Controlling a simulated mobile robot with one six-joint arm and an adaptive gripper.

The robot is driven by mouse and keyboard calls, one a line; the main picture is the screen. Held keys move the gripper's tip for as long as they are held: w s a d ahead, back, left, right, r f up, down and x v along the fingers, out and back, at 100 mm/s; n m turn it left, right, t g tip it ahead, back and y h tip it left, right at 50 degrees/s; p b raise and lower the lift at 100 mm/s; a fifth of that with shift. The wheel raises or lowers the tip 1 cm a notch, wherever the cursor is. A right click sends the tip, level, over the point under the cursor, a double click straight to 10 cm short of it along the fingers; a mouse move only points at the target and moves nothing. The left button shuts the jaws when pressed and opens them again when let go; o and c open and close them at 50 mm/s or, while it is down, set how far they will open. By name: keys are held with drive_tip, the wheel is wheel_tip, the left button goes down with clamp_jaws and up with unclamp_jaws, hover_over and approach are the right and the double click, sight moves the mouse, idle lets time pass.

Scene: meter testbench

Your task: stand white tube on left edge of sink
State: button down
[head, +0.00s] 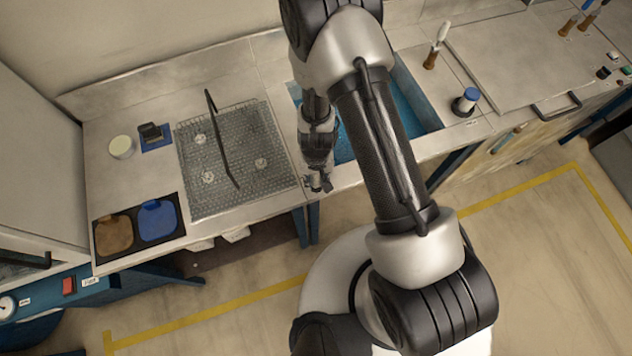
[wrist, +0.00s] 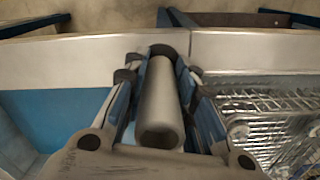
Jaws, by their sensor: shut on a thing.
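The white tube (wrist: 158,105) looks pale grey in the wrist view and sits lengthwise between the two fingers. My gripper (wrist: 160,92) is shut on it; it also shows in the head view (head: 318,182), pointing down near the front of the sink's left edge. The tube cannot be made out in the head view. The sink (head: 413,100) has a blue basin, partly hidden behind my arm; the basin (wrist: 55,120) is left of the tube in the wrist view. I cannot tell whether the tube touches the steel.
A wire mesh rack (head: 235,160) with a dark upright bar lies left of the gripper; it also shows in the wrist view (wrist: 265,110). A dark tray (head: 183,222) holds brown and blue pads.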

drive_tip(key=shift+f+b, duration=0.3)
drive_tip(key=shift+f, duration=0.45)
drive_tip(key=shift+f, duration=0.2)
drive_tip(key=c, duration=1.3)
unclamp_jaws()
wheel_tip(320, 180, up, 12)
drive_tip(key=p, duration=1.2)
drive_tip(key=shift+r, duration=0.25)
